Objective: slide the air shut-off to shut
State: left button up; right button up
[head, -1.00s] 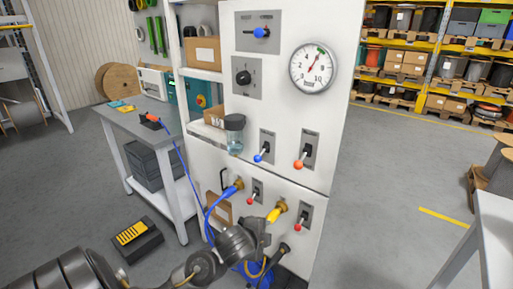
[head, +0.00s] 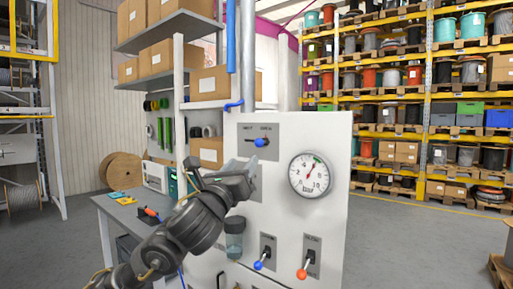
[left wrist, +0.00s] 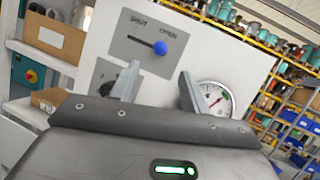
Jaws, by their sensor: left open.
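The air shut-off is a slider with a blue knob (head: 260,142) on a grey plate (head: 246,130) at the top of the white panel. In the left wrist view, the knob (left wrist: 160,47) is at the right end of its slot, under OPEN, with SHUT marked on the left. My left gripper (head: 238,166) is just below and left of the plate in the head view. In the left wrist view its fingers (left wrist: 158,82) are apart and empty, with the knob beyond and above the gap between them, not touching. My right gripper is not seen.
A round gauge (head: 310,174) is right of the slider. A dial on the panel (left wrist: 104,74) is partly hidden behind my left gripper. Levers with a blue knob (head: 258,265) and an orange knob (head: 302,274) are lower down. Shelves with boxes (head: 208,83) stand behind the panel.

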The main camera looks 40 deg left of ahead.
aim_at(257, 144)
pick_arm(q)
jog(key=p+x, duration=0.2)
jog(key=x, duration=0.9)
grip_shut()
